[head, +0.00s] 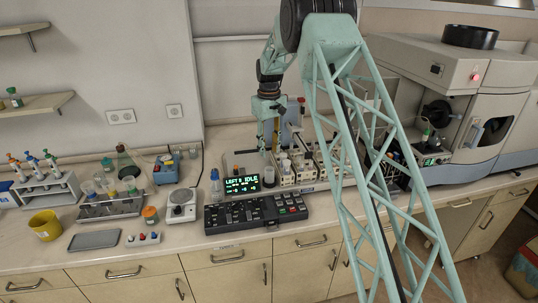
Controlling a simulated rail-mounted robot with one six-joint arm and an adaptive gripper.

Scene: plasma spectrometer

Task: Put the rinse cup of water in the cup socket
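My gripper (268,147) points down over the back of the bench, just behind the lit display unit. Its fingers are small and partly lost against the equipment behind, so I cannot tell whether they are open or shut, or whether they hold anything. A small dark grey cup-like cylinder (268,177) stands just right of the display, below my gripper. I cannot tell whether it is the rinse cup or the cup socket, and no water can be made out.
The display unit (243,185) reads "LEFT 8 IDLE", with a black control panel (256,213) in front. Racks of bottles (296,172) stand to its right, partly behind my lattice arm link. A blue-capped bottle (215,187) stands left. The spectrometer (445,80) fills the right.

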